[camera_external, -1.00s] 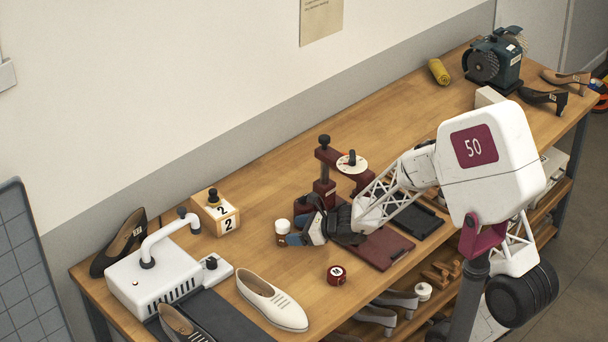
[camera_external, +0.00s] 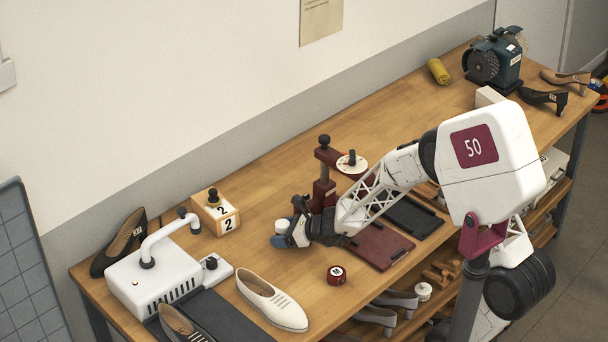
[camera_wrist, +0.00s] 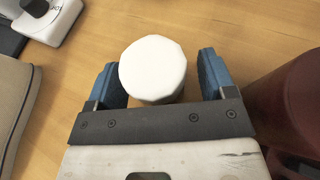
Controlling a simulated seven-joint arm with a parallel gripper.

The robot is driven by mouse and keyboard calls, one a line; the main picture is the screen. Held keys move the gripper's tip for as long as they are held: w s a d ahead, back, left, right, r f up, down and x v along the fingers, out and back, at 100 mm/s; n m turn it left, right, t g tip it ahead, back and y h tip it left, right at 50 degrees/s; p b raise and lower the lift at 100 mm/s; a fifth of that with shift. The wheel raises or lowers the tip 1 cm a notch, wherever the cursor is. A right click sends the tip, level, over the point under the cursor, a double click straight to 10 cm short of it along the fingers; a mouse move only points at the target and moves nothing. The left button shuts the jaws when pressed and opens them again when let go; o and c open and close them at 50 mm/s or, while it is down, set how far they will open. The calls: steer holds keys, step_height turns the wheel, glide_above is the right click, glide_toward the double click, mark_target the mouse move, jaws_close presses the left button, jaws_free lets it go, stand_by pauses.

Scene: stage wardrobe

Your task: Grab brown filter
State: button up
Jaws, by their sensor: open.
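A small round thing with a white top (camera_wrist: 153,68) stands on the wooden table. It also shows in the external view (camera_external: 281,225). Its sides are mostly hidden now; a brownish side showed below the top earlier, so it may be the brown filter. My gripper (camera_wrist: 159,72) is open, with one blue finger on each side of it. A gap shows on both sides of the white top, wider at the right finger. In the external view my gripper (camera_external: 283,240) is low over the table around it.
A dark red press (camera_external: 323,190) stands close to the right of my gripper and also fills the right edge of the wrist view (camera_wrist: 300,105). A numbered wooden block (camera_external: 215,212), a red round tin (camera_external: 337,275) and a cream shoe (camera_external: 272,300) stand nearby. The table between them is clear.

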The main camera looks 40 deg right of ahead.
mark_target(284, 223)
steer(key=shift+c, duration=0.2)
stand_by(0.4)
steer(key=c, duration=1)
steer(key=shift+r, duration=0.15)
steer(key=shift+r, duration=0.6)
step_height(284, 223, up, 2)
steer(key=shift+r, duration=0.1)
steer(key=s, duration=0.5)
steer(key=s+r, duration=0.1)
steer(key=s, duration=1)
steer(key=shift+d+r, duration=0.15)
steer(key=shift+d, duration=0.05)
